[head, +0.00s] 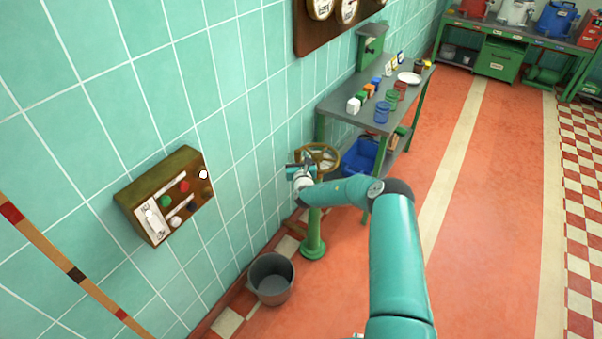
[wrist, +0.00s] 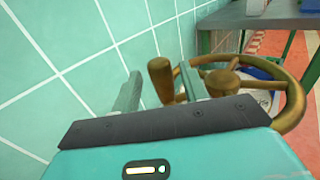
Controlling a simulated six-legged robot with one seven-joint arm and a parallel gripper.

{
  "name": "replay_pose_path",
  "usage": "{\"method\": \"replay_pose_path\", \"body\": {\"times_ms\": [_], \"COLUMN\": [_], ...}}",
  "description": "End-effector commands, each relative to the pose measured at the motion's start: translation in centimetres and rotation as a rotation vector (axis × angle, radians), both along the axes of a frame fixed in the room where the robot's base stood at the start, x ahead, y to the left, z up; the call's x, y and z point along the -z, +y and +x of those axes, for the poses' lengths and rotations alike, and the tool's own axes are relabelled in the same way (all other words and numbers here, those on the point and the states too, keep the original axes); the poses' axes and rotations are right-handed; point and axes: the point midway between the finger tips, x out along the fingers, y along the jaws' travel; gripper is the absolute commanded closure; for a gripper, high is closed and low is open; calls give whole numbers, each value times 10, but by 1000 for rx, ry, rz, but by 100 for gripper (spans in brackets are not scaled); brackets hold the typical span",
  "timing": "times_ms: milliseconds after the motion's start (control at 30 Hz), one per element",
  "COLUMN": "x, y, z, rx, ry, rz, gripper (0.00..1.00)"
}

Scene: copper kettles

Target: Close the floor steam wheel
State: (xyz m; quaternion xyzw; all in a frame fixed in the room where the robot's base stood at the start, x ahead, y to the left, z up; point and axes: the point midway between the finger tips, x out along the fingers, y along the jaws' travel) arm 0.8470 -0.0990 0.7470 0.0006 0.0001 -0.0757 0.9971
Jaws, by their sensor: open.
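The steam wheel (head: 325,153) is a brass handwheel on a green floor pedestal (head: 313,235) by the tiled wall. In the wrist view the wheel (wrist: 294,95) fills the right side, with spokes, a hub and an upright brass handle knob (wrist: 161,80). My gripper (head: 300,170) is at the wheel's near left side in the head view. In the wrist view my gripper (wrist: 165,90) is open, with the knob between its two fingers. I cannot tell whether a finger touches the knob. My gripper hides part of the wheel in the head view.
A grey bucket (head: 271,279) stands on the floor left of the pedestal. A grey-topped bench (head: 400,97) with cans and small boxes is just behind the wheel, with a blue container (head: 359,157) beneath. A wooden control box (head: 167,194) hangs on the wall. The red floor at right is clear.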

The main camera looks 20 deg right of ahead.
Motion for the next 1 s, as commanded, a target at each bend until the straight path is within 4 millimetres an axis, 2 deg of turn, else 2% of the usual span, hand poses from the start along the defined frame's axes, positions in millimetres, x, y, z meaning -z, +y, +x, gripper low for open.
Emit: {"method": "replay_pose_path", "body": {"times_ms": [400, 600, 733, 1000], "x": [0, -1, -1, -1], "y": [11, 16, 17, 18], "z": [-77, -106, -114, -115], "rx": [-2, -1, -1, -1], "ry": [2, -1, -2, -2], "rz": [-1, -1, -1, -1], "gripper": [56, 56, 56, 56]}}
